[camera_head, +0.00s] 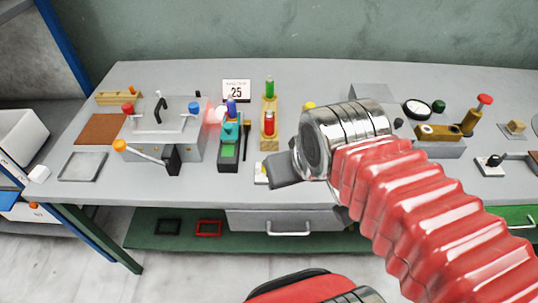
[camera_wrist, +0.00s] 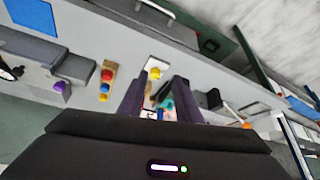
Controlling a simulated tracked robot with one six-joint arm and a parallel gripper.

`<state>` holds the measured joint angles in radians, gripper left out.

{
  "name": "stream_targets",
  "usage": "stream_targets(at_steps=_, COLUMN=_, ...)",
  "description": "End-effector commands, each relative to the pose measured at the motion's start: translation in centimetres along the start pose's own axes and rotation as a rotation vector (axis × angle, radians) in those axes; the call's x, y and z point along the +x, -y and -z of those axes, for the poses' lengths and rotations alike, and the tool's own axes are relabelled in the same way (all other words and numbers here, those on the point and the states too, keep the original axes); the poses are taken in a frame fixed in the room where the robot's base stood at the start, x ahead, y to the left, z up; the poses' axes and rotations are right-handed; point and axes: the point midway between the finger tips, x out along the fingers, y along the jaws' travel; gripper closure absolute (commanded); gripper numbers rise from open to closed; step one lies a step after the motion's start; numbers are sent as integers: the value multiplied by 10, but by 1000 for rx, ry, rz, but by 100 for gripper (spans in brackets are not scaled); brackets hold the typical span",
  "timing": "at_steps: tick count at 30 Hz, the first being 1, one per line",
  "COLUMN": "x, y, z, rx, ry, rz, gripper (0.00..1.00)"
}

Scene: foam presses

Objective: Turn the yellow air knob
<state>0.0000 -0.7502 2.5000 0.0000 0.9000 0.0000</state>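A yellow knob (camera_wrist: 155,73) sits on a small white plate (camera_wrist: 158,63) close to the bench's front edge. In the head view the knob (camera_head: 264,168) is partly hidden by my gripper (camera_head: 283,170). My gripper (camera_wrist: 160,92) also shows in the wrist view, with its two dark fingers apart and nothing held between them. The knob appears just beyond the fingertips, nearer the left finger. I cannot tell how high the fingers are above it, and no contact is visible.

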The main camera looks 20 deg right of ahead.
Motion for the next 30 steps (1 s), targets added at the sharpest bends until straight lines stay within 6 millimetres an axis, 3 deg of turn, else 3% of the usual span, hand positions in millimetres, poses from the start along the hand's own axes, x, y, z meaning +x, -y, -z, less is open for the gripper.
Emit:
stream_targets(at_steps=5, x=0, y=0, z=0, rx=0, ry=0, rz=0, gripper=69)
stream_targets(at_steps=12, x=0, y=0, z=5, rx=-26, ry=13, rz=0, gripper=54)
stream_targets(at_steps=14, x=0, y=0, z=9, rx=-51, ry=26, rz=1, gripper=54)
stream_targets(at_steps=30, x=26, y=-6, z=79, rx=-496, ry=232, rz=58, gripper=54)
